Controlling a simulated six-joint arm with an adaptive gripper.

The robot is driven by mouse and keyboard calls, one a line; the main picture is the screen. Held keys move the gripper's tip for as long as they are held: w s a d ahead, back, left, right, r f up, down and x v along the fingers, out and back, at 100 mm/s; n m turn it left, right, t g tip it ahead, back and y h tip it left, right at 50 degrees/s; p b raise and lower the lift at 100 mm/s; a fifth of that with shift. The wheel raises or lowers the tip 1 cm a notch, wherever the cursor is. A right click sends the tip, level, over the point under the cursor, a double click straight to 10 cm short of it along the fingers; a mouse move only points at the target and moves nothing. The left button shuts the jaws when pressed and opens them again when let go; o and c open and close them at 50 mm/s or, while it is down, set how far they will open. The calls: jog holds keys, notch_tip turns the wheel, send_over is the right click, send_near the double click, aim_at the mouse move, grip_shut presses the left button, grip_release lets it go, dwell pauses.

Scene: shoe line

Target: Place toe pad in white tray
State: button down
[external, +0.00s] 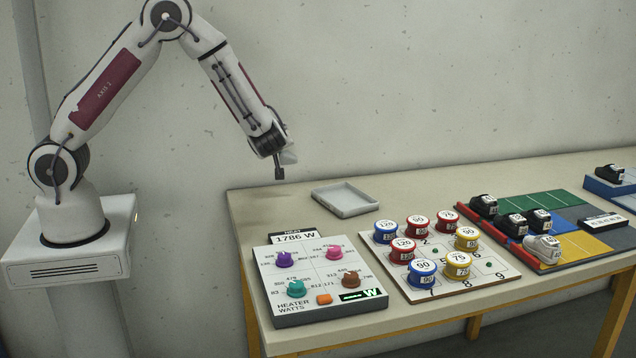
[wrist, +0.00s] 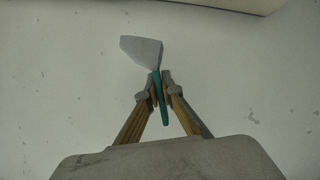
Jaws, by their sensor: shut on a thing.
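The toe pad (wrist: 142,50) appears to be the pale grey, wedge-shaped piece with a narrow teal strip in the wrist view. My gripper (wrist: 161,78) is shut on the teal strip, and the grey part sticks out past the fingertips to the upper left. In the external view my gripper (external: 279,173) hangs in the air, above and to the left of the white tray, and the pad is too small to make out clearly. The white tray (external: 345,199) lies flat near the back left of the table and looks empty.
A heater panel (external: 318,277) with coloured knobs stands at the front left of the table. A board (external: 437,252) with several numbered round tins is right of it. Farther right, dark and pale shoes stand on a coloured mat (external: 537,204). Bare table surrounds the tray.

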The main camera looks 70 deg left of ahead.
jog(key=w+d+m+t+h, duration=0.2)
jog(key=w+d+m+t, duration=0.15)
jog(key=w, duration=0.45)
jog(key=m+t+h, duration=0.3)
jog(key=m+t, duration=0.1)
send_over(340, 199)
jog(key=shift+d+r+m, duration=0.1)
jog(key=shift+r+m, duration=0.1)
jog(key=shift+m, duration=0.05)
jog(key=shift+f, duration=0.1)
jog(key=shift+f, duration=3)
jog(key=shift+f, duration=1.9)
jog(key=shift+f, duration=0.15)
